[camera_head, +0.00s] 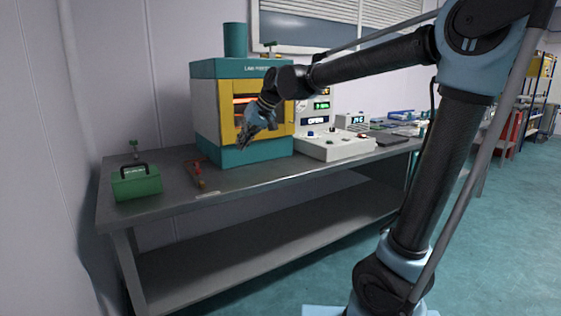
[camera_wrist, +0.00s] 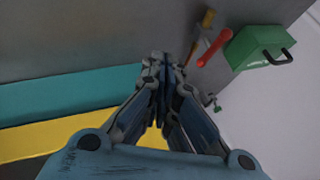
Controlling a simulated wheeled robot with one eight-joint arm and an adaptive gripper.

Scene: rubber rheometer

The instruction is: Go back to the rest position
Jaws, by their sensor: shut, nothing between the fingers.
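My gripper (camera_head: 246,140) hangs in front of the teal, white and yellow press-like machine (camera_head: 211,108), above the grey bench. The machine's yellow-framed front has a glowing orange opening, partly hidden by my wrist. In the wrist view my gripper (camera_wrist: 161,62) has its fingertips together with nothing between them. The machine's teal and yellow front (camera_wrist: 70,95) lies to the left in that view. My arm reaches from the right side across the bench.
A green box with a black handle (camera_head: 136,184) and a red-handled tool (camera_head: 199,178) sit on the bench's left part; both show in the wrist view, the box (camera_wrist: 257,47) and tool (camera_wrist: 214,47). A white control console (camera_head: 335,146) stands right of the machine. The teal floor (camera_head: 480,240) is clear at right.

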